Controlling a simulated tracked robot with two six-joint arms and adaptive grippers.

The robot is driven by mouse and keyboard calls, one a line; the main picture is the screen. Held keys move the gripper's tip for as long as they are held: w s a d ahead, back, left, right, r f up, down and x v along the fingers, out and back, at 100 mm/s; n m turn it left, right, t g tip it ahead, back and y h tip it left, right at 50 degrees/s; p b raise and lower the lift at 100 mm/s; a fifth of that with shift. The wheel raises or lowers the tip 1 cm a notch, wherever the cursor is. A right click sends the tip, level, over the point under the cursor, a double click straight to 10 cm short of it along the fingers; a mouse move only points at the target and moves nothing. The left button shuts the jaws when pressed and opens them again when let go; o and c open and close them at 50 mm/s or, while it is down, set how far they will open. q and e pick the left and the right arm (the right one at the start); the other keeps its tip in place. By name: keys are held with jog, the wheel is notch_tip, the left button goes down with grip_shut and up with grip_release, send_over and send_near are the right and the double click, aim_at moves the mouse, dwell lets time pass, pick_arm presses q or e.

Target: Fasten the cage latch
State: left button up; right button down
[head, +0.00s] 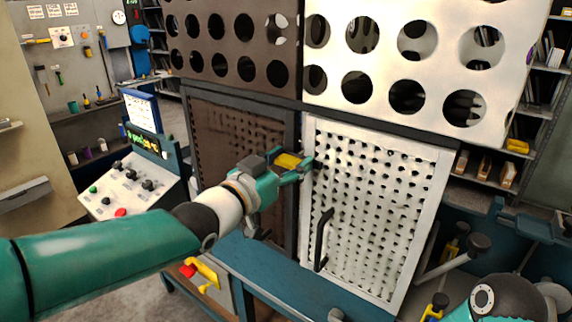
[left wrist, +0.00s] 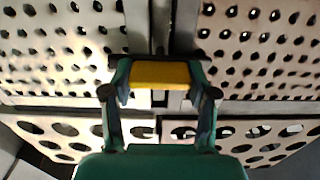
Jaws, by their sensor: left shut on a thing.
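The cage has a pale perforated door (head: 375,140) with a black upright handle (head: 322,240), beside a darker perforated panel (head: 222,110). Both look closed, with a narrow seam between them. My left gripper (head: 301,166) is at this seam, near the top of the pale door. A yellow piece, apparently the latch (head: 288,161), lies between its fingers. In the left wrist view the yellow piece (left wrist: 160,75) spans the space between the two fingers of my left gripper (left wrist: 160,82), in front of the seam. The latch's far end is hidden. My right gripper does not show.
Large-holed panels (head: 385,75) stand above the doors. A blue bench ledge (head: 262,270) runs below. A control box (head: 130,188) with buttons stands at left, with a yellow-handled tool (head: 205,270) near the ledge. Shelves (head: 545,95) are at right.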

pick_arm(q)
jog(key=o, duration=0.9)
jog(key=shift+w+r, duration=0.1)
jog(key=shift+o, duration=1.3)
jog(key=shift+w, duration=0.15)
jog(key=v, duration=1.2)
